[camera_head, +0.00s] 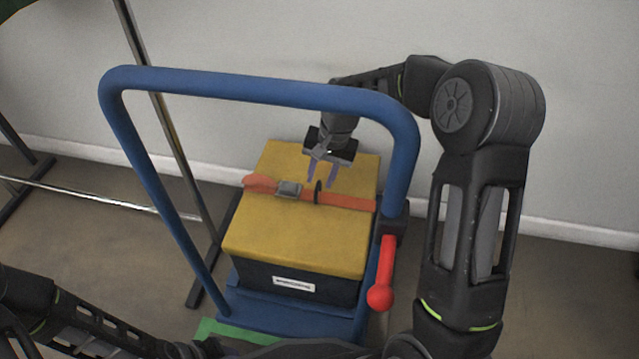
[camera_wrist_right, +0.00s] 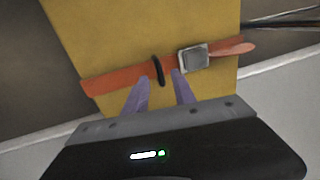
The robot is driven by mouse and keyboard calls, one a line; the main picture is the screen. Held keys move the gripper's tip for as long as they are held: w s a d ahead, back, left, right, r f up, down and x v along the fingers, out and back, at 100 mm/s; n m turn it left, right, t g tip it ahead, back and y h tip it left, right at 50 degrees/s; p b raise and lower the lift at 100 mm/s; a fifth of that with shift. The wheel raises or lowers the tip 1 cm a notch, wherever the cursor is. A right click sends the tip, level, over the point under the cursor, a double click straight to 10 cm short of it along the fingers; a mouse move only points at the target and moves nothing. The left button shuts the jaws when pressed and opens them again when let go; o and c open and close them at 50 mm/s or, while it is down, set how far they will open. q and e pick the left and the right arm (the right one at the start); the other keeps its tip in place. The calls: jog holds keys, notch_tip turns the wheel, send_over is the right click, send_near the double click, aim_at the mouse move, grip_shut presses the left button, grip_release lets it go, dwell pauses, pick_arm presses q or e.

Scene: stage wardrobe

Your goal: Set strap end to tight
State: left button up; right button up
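An orange strap (camera_head: 345,201) runs across the yellow-topped box (camera_head: 290,240), through a grey buckle (camera_head: 289,188). The strap end (camera_head: 260,184) sticks out past the buckle at the left in the head view; in the wrist view the strap end (camera_wrist_right: 236,49) is at the right. A black loop (camera_head: 317,192) encircles the strap right of the buckle. My right gripper (camera_head: 321,175) is open and empty, its purple fingers pointing down near the black loop (camera_wrist_right: 157,70). Contact with the strap cannot be told. My left arm shows at lower left; its gripper is not visible.
The box stands on a blue trolley whose tall handle (camera_head: 250,88) arches in front of my right forearm. A red-knobbed lever (camera_head: 381,296) is at its right side. A metal rack stand (camera_head: 165,120) is at the left. A pale wall is behind.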

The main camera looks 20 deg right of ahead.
jog(key=shift+w+a+f, duration=0.1)
jog(key=shift+a+f, duration=0.05)
jog(key=shift+f, duration=0.75)
jog(key=shift+c, duration=0.4)
grip_shut()
dwell(0.4)
